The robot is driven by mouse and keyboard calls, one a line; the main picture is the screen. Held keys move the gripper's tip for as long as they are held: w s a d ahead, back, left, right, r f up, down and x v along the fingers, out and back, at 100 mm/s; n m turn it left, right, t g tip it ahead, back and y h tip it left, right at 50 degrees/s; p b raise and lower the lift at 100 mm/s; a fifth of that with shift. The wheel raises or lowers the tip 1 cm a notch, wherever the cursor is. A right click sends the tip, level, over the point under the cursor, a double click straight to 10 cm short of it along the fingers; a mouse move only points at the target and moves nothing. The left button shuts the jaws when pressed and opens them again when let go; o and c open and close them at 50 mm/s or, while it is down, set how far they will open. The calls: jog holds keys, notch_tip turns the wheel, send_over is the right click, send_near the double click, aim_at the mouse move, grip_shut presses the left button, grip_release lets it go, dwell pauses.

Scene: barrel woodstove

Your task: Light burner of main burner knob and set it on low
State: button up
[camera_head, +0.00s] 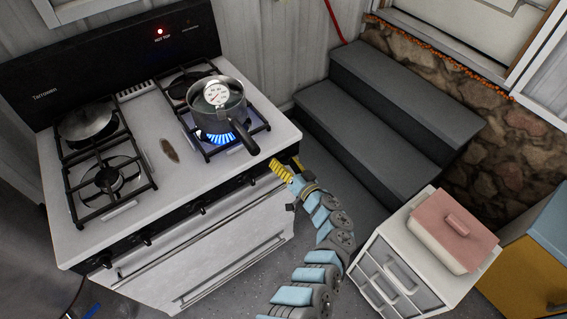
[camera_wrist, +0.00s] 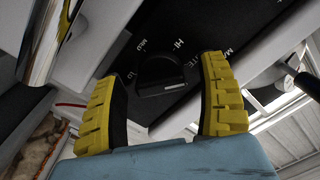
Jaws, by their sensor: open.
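The white stove (camera_head: 200,217) has a black back panel and a row of dark knobs along its front edge. A blue flame (camera_head: 217,136) burns under a grey pot on the front right burner. My gripper (camera_head: 280,168) is at the stove's front right corner, by the control strip. In the wrist view, a round black knob (camera_wrist: 162,74) with a raised grip bar sits between my two yellow fingers. My gripper (camera_wrist: 160,90) is open, with dark gaps on both sides of the knob. White lettering around the knob includes HI; some is hidden by the fingers.
The pot (camera_head: 217,98) carries a round dial and its handle points toward the front right corner. Grey steps (camera_head: 385,120) and a white drawer unit (camera_head: 385,262) with a pink box (camera_head: 452,232) stand at the right.

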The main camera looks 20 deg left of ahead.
jog(key=c, duration=1.2)
